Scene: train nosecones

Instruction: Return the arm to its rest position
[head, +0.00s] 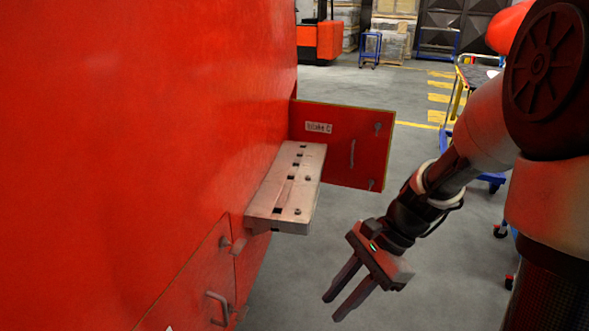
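My gripper (342,307) hangs at the end of my arm, right of centre in the head view. Its two dark fingers point down and to the left and are spread apart with a gap between them. Nothing shows between the fingers. The gripper is in front of and to the right of the metal step, apart from it, with grey floor behind. My arm comes in from the right edge and bends downward toward the gripper.
A large red train wall (140,120) fills the left. A grey metal step (282,211) with holes juts from it. An open red panel (345,148) with a handle stands beyond. A closed red hatch (195,285) is low left. Grey floor (420,300) is clear.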

